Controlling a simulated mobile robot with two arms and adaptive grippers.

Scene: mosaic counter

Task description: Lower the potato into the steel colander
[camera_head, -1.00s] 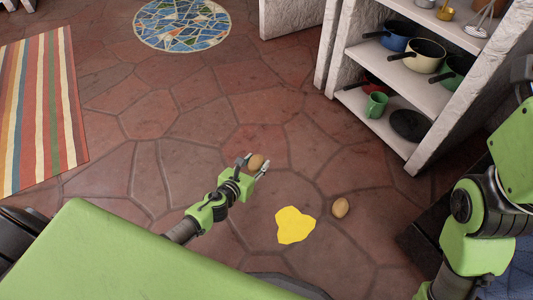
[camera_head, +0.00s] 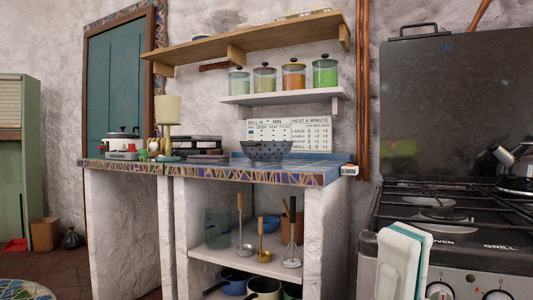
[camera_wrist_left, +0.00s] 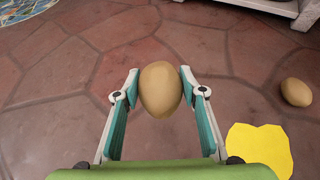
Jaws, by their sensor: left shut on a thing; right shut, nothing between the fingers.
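A potato (camera_wrist_left: 160,88) sits between the fingers of my left gripper (camera_wrist_left: 160,92), which is shut on it, above the tiled floor in the left wrist view. The steel colander (camera_head: 266,151), a grey bowl with holes, stands upright on the blue part of the counter (camera_head: 250,176) in the head view. Its inside is hidden from this low angle. My left gripper and its potato do not show in the head view.
A second potato (camera_wrist_left: 296,92) and a yellow patch (camera_wrist_left: 262,148) lie on the floor. A shelf with jars (camera_head: 282,99) hangs above the colander.

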